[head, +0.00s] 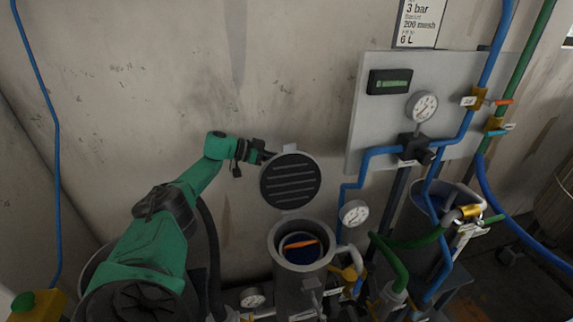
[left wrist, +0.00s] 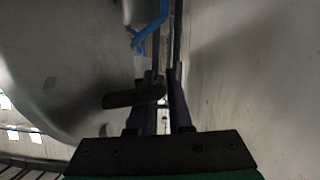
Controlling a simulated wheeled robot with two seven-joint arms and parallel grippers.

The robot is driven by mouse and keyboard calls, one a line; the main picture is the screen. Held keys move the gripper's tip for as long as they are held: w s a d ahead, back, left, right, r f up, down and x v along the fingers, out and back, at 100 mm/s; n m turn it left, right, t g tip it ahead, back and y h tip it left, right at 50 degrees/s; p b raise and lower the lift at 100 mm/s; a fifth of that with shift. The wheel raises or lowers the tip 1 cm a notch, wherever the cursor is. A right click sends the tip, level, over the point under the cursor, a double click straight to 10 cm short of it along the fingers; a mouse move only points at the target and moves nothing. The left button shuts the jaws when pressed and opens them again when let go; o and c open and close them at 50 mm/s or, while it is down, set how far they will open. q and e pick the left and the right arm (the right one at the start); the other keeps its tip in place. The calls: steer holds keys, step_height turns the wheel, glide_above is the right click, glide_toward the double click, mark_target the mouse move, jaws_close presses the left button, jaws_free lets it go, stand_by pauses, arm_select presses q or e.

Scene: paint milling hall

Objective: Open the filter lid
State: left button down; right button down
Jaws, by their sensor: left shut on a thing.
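The filter lid (head: 291,181) is a round dark disc with several raised bars. It stands swung up on the back side of the filter housing (head: 284,246), with its barred face toward the head camera. The housing's mouth is open and shows a blue inside with an orange bar (head: 303,247) across it. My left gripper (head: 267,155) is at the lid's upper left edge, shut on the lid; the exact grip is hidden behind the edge. My right gripper is not in view.
A grey panel (head: 358,112) with gauges and blue pipes stands right of the lid. The wall (head: 130,80) is close behind the lid.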

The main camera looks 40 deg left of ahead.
arm_select(q)
steer(key=shift+f, duration=0.35)
steer(key=c, duration=0.8)
jaws_free()
steer(key=shift+c, duration=0.2)
steer(key=shift+d+f, duration=0.1)
steer(key=shift+f, duration=0.05)
steer(key=shift+s, duration=0.15)
steer(key=b+v, duration=0.2)
steer(key=v, duration=1.3)
steer(key=shift+w+r, duration=0.3)
steer(key=shift+r, duration=0.1)
